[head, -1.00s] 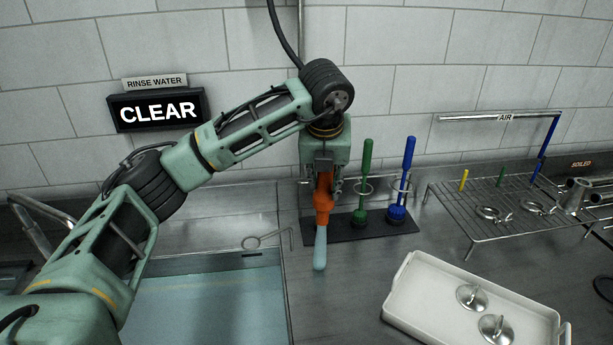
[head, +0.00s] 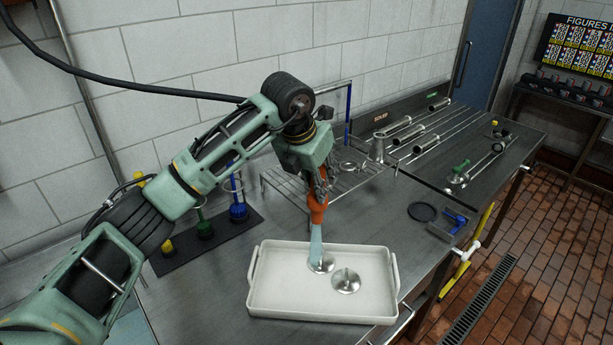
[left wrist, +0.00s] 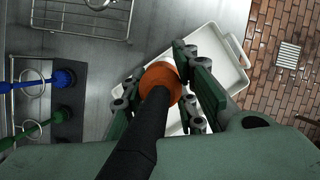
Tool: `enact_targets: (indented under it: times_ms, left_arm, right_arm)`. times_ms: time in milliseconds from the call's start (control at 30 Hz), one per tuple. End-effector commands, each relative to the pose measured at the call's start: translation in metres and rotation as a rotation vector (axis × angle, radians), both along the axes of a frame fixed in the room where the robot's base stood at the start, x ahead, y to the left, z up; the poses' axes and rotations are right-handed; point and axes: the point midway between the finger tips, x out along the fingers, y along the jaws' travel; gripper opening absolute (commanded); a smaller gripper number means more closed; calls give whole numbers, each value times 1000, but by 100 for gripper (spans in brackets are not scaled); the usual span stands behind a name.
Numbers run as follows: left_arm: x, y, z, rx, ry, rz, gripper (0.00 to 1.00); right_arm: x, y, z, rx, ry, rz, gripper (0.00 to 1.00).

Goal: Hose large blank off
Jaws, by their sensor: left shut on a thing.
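Two round metal blanks with stems lie in the white tray (head: 270,297): a rear one (head: 322,266) and a front one (head: 346,283). I cannot tell which is larger. My left gripper (head: 317,190) is above the tray's back edge, shut on the orange hose nozzle (head: 317,211), which points down. A pale blue spout or jet (head: 316,243) runs from the nozzle to the rear blank and partly covers it. In the left wrist view, the fingers (left wrist: 165,88) flank the nozzle (left wrist: 161,76), and the black hose hides part of the tray. My right gripper is not in view.
A wire rack (head: 335,185) with metal parts stands behind the tray. Green and blue brushes stand on a dark mat (head: 215,234) at left. A black ring (head: 422,212) and a blue part (head: 450,221) lie right of the tray. Bare counter lies between.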

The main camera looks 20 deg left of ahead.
Motion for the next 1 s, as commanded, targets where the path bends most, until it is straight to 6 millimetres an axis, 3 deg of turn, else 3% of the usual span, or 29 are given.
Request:
enact_targets:
  times_ms: [267, 700, 1000]
  left_arm:
    - [1, -5, -5, -4, -5, -33, 0]
    - [1, -5, -52, -3, -4, -33, 0]
    - [1, -5, -59, -3, -6, -32, 0]
  right_arm:
    - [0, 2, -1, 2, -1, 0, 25]
    - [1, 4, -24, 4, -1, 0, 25]
    - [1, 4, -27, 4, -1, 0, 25]
